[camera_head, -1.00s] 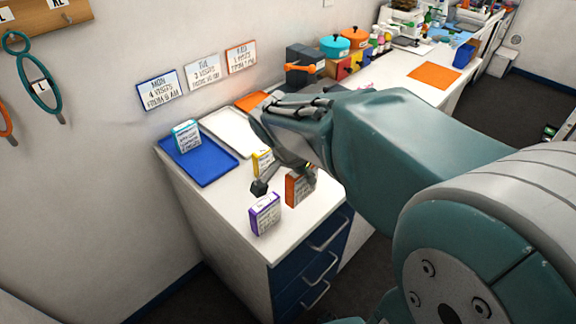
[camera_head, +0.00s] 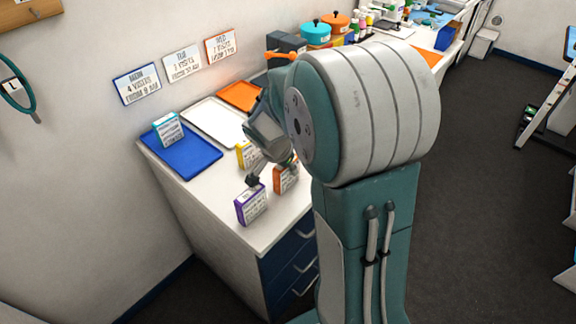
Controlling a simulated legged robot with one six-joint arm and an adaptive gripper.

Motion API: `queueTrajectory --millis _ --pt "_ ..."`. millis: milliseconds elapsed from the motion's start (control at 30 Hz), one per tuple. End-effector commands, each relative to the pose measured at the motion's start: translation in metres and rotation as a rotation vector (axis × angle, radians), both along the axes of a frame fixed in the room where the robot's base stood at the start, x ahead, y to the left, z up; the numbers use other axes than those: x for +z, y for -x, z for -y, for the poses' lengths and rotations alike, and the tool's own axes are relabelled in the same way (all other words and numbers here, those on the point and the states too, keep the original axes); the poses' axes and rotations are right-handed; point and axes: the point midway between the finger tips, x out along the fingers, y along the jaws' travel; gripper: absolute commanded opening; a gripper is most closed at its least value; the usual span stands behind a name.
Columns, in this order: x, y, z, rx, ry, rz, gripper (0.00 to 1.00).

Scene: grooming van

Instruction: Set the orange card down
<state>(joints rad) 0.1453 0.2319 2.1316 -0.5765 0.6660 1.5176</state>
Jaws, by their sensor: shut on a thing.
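The orange card (camera_head: 285,179) is upright near the right edge of the white counter, at the fingers of my gripper (camera_head: 271,173). My gripper is shut on it, reaching down from above; the wrist and one finger hide part of the grip. I cannot tell if the card's bottom touches the counter. A purple card (camera_head: 250,205) stands in front, to the left. A yellow card (camera_head: 246,154) stands behind, partly covered by my gripper. A teal card (camera_head: 168,130) stands on the blue tray (camera_head: 190,162).
A white tray (camera_head: 212,121) looks empty, and an orange tray (camera_head: 240,96) lies behind it, partly hidden. Wall signs (camera_head: 137,84) hang above the trays. Pots (camera_head: 316,33) and bottles stand farther back. Bare counter lies left of the purple card.

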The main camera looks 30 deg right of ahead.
Motion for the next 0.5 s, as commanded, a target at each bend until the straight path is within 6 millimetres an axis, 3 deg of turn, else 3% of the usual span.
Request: queueTrajectory --millis 233,267,300,333,500 --pt "-0.0011 -0.0002 -0.0001 0.000 0.001 0.001 0.00" --pt "-0.0010 -0.0002 -0.0001 0.000 0.001 0.001 0.45" --pt "-0.0008 -0.0003 -0.0001 0.000 0.001 0.001 0.63" --pt "-0.0008 -0.0002 -0.0001 0.000 0.001 0.001 0.70" --pt "-0.0006 -0.0002 0.0000 0.000 0.001 0.001 0.70"
